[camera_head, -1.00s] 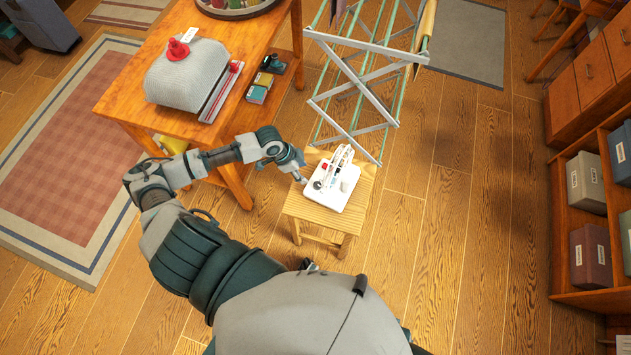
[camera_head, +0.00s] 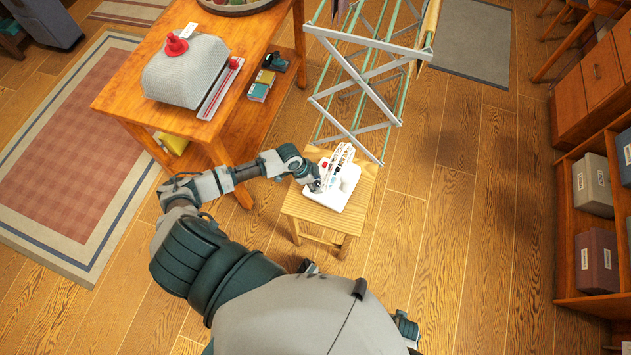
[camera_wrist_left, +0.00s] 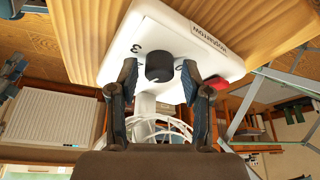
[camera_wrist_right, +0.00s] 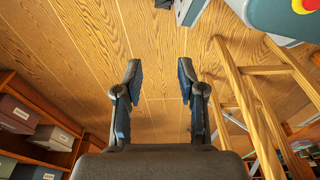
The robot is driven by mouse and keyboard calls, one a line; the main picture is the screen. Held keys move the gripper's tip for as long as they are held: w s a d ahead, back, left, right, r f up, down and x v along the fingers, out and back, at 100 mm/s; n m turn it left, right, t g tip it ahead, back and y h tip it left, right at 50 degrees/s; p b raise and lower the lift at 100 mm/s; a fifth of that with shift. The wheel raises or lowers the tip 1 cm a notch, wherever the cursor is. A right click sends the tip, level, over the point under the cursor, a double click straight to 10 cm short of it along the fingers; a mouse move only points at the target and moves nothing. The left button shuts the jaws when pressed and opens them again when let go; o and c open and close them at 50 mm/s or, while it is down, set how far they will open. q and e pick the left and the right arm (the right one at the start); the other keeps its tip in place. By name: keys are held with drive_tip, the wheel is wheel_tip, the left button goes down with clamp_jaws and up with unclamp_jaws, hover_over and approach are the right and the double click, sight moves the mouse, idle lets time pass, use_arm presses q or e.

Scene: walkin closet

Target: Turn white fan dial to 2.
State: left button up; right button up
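The white fan (camera_head: 352,178) stands on a small wooden stool. Its base (camera_wrist_left: 205,35) shows in the left wrist view with brand lettering, a printed 3 and a red part at one edge. The black dial (camera_wrist_left: 159,66) sits on the base. My left gripper (camera_wrist_left: 159,70) is open, with one finger on each side of the dial and small gaps visible. The dial's setting is not clear. In the head view my left gripper (camera_head: 312,182) is at the fan base and hides the dial. My right gripper (camera_wrist_right: 157,75) is open and empty, away from the fan.
The wooden stool (camera_head: 318,212) bears the fan. A drying rack (camera_head: 365,85) stands right behind it. Shelves with boxes (camera_head: 592,184) are at right. Floor right of the stool is clear.

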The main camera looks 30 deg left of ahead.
use_arm(q)
drive_tip(key=shift+d, duration=0.1)
clamp_jaws()
drive_tip(key=shift+r+m, duration=0.1)
drive_tip(key=shift+m, duration=0.4)
drive_tip(key=shift+w+a+m+g, duration=0.1)
drive_tip(key=shift+a+m+g, duration=0.1)
drive_tip(key=shift+m+g, duration=0.45)
drive_tip(key=shift+m, duration=0.45)
drive_tip(key=shift+o, duration=1.5)
unclamp_jaws()
drive_tip(key=shift+o, duration=0.2)
use_arm(e)
drive_tip(key=shift+r, duration=0.1)
drive_tip(key=shift+s, duration=0.1)
use_arm(q)
drive_tip(key=v, duration=1.1)
drive_tip(key=shift+a+r+h, duration=0.25)
drive_tip(key=shift+a+h, duration=0.05)
drive_tip(key=shift+a, duration=0.1)
